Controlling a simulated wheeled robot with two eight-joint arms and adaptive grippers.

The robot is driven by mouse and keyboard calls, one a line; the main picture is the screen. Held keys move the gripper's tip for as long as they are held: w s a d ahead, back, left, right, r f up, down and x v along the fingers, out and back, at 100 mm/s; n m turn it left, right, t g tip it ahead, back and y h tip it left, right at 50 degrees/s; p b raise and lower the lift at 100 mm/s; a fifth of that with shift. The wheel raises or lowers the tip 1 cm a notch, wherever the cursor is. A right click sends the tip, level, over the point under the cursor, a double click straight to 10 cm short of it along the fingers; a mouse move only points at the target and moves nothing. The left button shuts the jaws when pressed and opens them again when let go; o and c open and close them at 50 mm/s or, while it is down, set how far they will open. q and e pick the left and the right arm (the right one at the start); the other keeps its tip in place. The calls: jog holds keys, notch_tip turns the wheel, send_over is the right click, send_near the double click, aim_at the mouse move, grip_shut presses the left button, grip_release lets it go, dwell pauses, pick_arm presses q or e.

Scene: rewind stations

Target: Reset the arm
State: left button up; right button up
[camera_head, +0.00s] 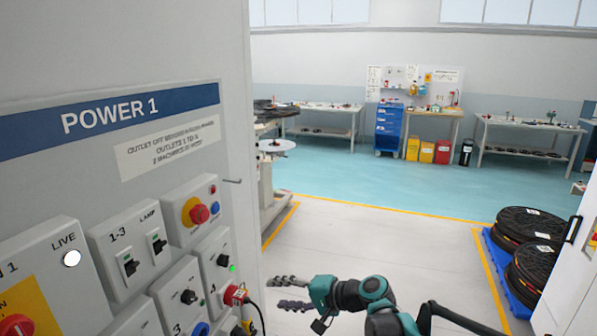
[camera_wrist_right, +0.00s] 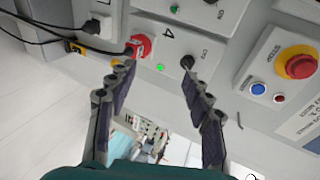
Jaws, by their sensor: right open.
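My right arm (camera_head: 372,290), teal and black, comes in from the lower right of the head view. My right gripper (camera_head: 275,293) is open and empty, its two fingers pointing left toward the side of the POWER 1 panel (camera_head: 60,180). In the right wrist view the open fingers (camera_wrist_right: 158,68) are spread below the outlet marked 4, with nothing between them. A red plug (camera_wrist_right: 140,46) sits behind the left fingertip and a black knob (camera_wrist_right: 187,62) behind the right one. I cannot tell whether either fingertip touches them. My left gripper is not in view.
The panel carries switches, a red emergency button (camera_head: 199,214) and a white LIVE lamp (camera_head: 71,258). A black cable hangs from the red plug (camera_head: 236,295). Black reels (camera_head: 530,224) stand on a blue pallet at right. The floor (camera_head: 370,240) between is clear.

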jog(key=s+d+f+n+h, duration=0.2)
jog(key=s+d+f+h, duration=0.2)
jog(key=s+d+h, duration=0.3)
jog(key=s+d, duration=0.5)
jog(key=s, duration=0.3)
jog(key=shift+s+d+n+t, duration=0.3)
jog(key=shift+s+n, duration=0.1)
jog(key=s+d+f+h, duration=0.1)
jog(key=s+d, duration=0.2)
jog(key=s+d+f+n+h, duration=0.1)
jog(key=s+d+h, duration=0.1)
jog(key=s+d, duration=0.1)
jog(key=s+d+f+n+h, duration=0.1)
jog(key=s+d+f+h, duration=0.1)
jog(key=d, duration=0.1)
jog(key=shift+s+d+f+t, duration=0.1)
jog(key=shift+s+d+t, duration=0.2)
jog(key=shift+s+d, duration=0.1)
jog(key=shift+c, duration=0.3)
